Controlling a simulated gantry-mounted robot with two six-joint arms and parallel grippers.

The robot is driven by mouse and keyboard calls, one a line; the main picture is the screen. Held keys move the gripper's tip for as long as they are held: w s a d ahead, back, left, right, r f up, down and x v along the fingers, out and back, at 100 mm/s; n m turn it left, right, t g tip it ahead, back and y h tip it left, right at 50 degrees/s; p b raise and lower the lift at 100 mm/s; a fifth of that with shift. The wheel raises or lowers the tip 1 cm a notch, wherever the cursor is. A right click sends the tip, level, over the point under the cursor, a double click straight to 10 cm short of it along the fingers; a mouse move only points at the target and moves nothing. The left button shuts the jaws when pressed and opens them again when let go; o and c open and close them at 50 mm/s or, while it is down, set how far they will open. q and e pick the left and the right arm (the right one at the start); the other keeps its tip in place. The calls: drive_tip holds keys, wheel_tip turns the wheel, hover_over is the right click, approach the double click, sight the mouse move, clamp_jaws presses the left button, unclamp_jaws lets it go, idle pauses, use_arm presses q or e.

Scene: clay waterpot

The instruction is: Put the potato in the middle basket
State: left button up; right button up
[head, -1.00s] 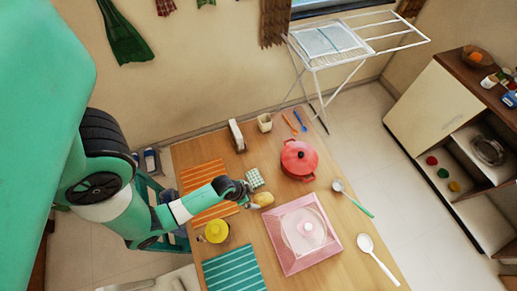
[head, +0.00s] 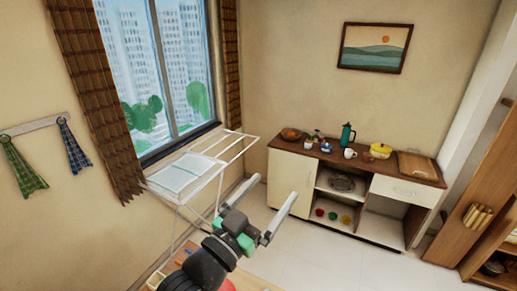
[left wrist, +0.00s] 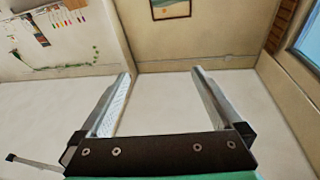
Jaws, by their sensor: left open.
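My left gripper (head: 269,189) is raised in front of the camera in the head view, its two fingers spread wide. In the left wrist view the gripper (left wrist: 160,76) is open with nothing between its fingers. No potato shows in either present view. I cannot make out a middle basket either. Only a corner of the wooden table (head: 182,264) shows at the bottom of the head view, partly hidden by my left arm. My right gripper is out of view.
A white drying rack (head: 184,178) stands by the window. Beyond my gripper is a low cabinet (head: 292,180) with a kettle (head: 347,136), yellow pot (head: 380,151) and small bowls on a shelf. A wooden shelf unit (head: 455,235) stands at the right.

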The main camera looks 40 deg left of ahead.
use_arm(q)
drive_tip(key=s+d+r+t+h, duration=0.1)
drive_tip(key=s+r, duration=0.3)
drive_tip(key=r, duration=0.4)
drive_tip(key=s+d+r+t+h, duration=0.1)
drive_tip(key=s+d+r+t, duration=0.2)
drive_tip(key=r, duration=0.5)
drive_tip(key=s+d+r+m+t+h, duration=0.1)
drive_tip(key=s+d+r+t, duration=0.2)
drive_tip(key=r, duration=0.5)
drive_tip(key=shift+s+d+h, duration=0.4)
drive_tip(key=shift+s+d, duration=0.05)
drive_tip(key=shift+s, duration=0.45)
